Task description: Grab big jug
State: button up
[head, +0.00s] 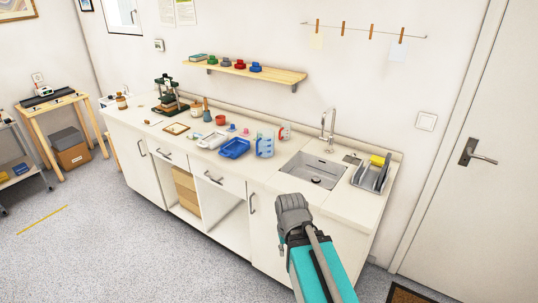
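A big clear jug with blue markings (265,146) stands upright on the white counter, left of the sink. A smaller jug with red markings (285,133) stands just behind it and to its right. My arm, with a grey joint and a teal link, rises from the bottom of the head view in front of the counter. It is apart from both jugs. I see no gripper fingers in this view.
The counter (345,206) holds a blue tray (234,148) beside the big jug, a white tray (211,141), and several small items. A sink (314,170) with a tap (329,127) and a dish rack (371,175) are to the right. Grey floor is open at left.

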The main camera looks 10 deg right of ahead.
aim_at(265, 143)
jog(key=k, duration=0.8)
jog(key=u, duration=0.45)
jog(key=i, duration=2)
jog(key=z, duration=0.75)
